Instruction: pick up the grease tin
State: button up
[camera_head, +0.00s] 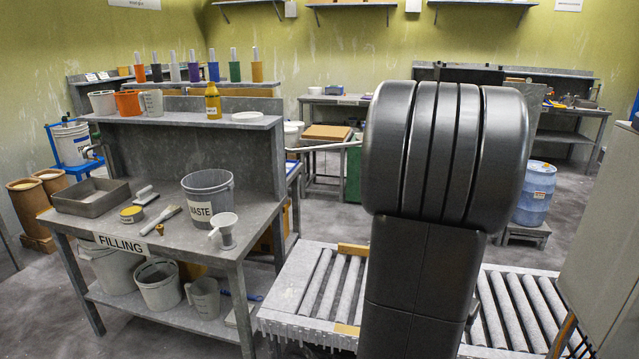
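A small, low round tin (132,214) with a yellow top and a dark side band stands on the bench marked FILLING (93,226). It looks like the grease tin, but its label is too small to read. It stands near the front left of the bench top, in front of a grey metal tray (91,197) and left of a brush (160,219). Nothing covers it. My dark arm fills the right middle of the view, well to the right of the tin. My gripper does not show.
A scraper (146,195) lies behind the tin. A shelf (185,119) rises behind. A roller conveyor (310,287) adjoins the bench's right, partly hidden by my arm.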

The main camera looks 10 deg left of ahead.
aim_at(130, 214)
jog(key=i+j, duration=0.2)
jog(key=j, duration=0.5)
jog(key=i+j+u, duration=0.15)
jog(key=j, duration=0.55)
jog(key=i+j, duration=0.25)
jog(key=j, duration=0.4)
jog(key=i+j+u, duration=0.1)
jog(key=j, duration=0.6)
jog(key=i+j+u, duration=0.1)
jog(key=i+j, duration=0.25)
jog(key=j, duration=0.3)
jog(key=i+j, duration=0.25)
jog(key=j, duration=0.35)
jog(key=i+j+u, duration=0.1)
jog(key=i+j, duration=0.2)
jog(key=j, duration=0.35)
jog(key=i+j, duration=0.3)
jog(key=j, duration=0.3)
jog(key=k+u, duration=0.05)
